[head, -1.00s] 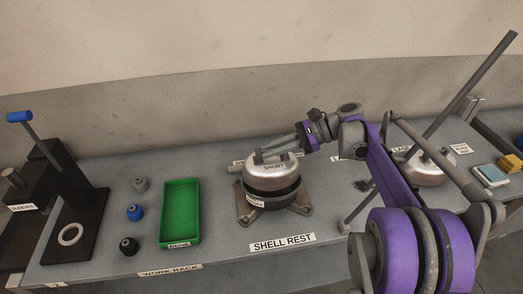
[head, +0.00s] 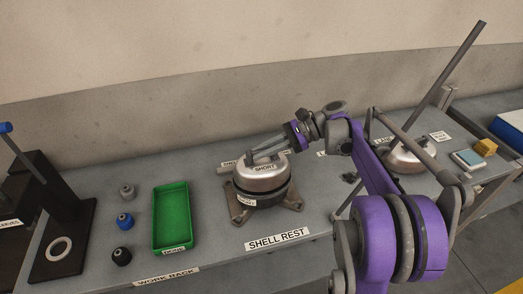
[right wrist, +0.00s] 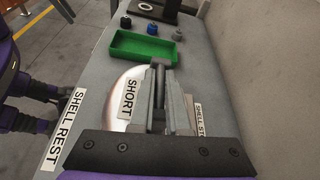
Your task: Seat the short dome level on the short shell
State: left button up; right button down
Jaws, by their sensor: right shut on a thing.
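The short dome (head: 272,179) is a silvery metal cap labelled SHORT. It sits over the short shell (head: 262,204), whose dark band shows below the dome's rim, on a grey footed rest. The dome looks about level; whether its rim touches all round cannot be told. My right gripper (head: 259,156) is shut on the dome's top from above. In the right wrist view, the right gripper (right wrist: 160,78) closes over a grey bar, with the dome (right wrist: 125,88) showing at its left. The shell is hidden there. My left gripper is not in view.
A green tray (head: 188,217) and several small knobs (head: 125,221) stand left of the shell. A black press (head: 67,225) is further left. The bench front carries the SHELL REST label (head: 277,239).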

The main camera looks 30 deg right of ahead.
jog(key=shift+f+b, duration=0.4)
jog(key=shift+f, duration=0.3)
dwell(1.0)
jog(key=c, duration=0.8)
grip_release()
jog(key=shift+c, duration=0.2)
jog(key=shift+f, duration=0.1)
notch_tip(320, 180, up, 10)
jog(key=shift+r+p, duration=0.1)
jog(key=shift+p, duration=0.35)
